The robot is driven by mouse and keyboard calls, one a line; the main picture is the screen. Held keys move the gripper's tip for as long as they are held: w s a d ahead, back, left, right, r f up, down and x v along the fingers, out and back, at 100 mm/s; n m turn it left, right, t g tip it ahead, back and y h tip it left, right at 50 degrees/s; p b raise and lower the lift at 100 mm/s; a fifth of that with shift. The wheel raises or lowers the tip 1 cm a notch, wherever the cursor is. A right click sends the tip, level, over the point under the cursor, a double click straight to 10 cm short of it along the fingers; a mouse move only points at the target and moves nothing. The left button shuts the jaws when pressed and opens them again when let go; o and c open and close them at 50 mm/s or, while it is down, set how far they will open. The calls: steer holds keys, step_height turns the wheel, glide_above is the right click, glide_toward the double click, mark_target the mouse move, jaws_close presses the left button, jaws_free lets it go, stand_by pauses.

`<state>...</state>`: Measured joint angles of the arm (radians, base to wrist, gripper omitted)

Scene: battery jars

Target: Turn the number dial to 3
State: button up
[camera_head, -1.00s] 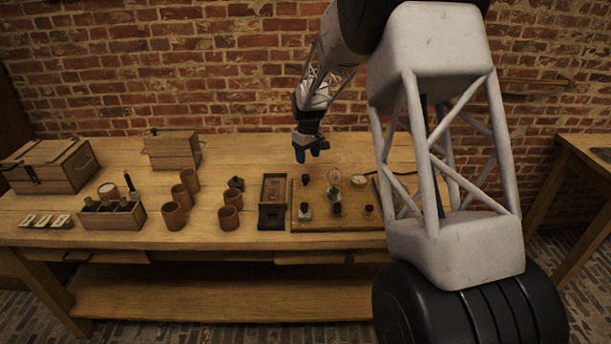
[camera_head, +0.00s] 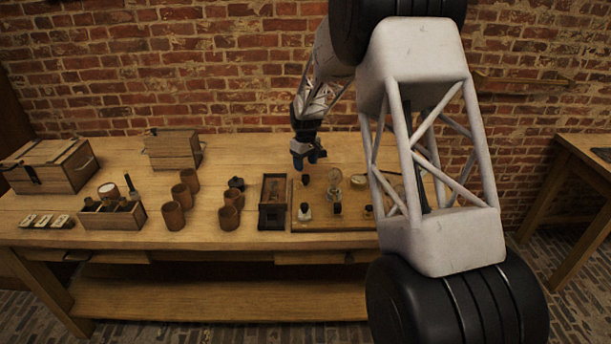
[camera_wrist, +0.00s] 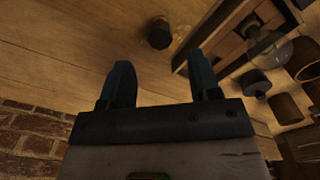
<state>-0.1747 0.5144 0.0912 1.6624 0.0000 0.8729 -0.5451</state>
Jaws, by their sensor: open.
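A wooden board (camera_head: 345,226) on the workbench carries several dark knobs and fittings. One small dark round knob (camera_head: 305,180) is at its back left, just below my gripper. No numbers can be read on it, and I cannot tell which fitting is the number dial. My gripper (camera_head: 308,161) is above the board's back left, open and empty. In the wrist view its two blue fingers are spread apart (camera_wrist: 163,80), and a dark round knob (camera_wrist: 159,34) shows beyond the gap, apart from the fingers. My arm hides the board's right part.
A dark-framed wooden box (camera_head: 273,203) stands left of the board, also in the wrist view (camera_wrist: 218,33). A glass bulb (camera_head: 334,177) stands on the board.

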mark_target(305, 176)
steer(key=shift+f, duration=2.8)
steer(key=c, duration=0.9)
steer(key=shift+m, duration=2.9)
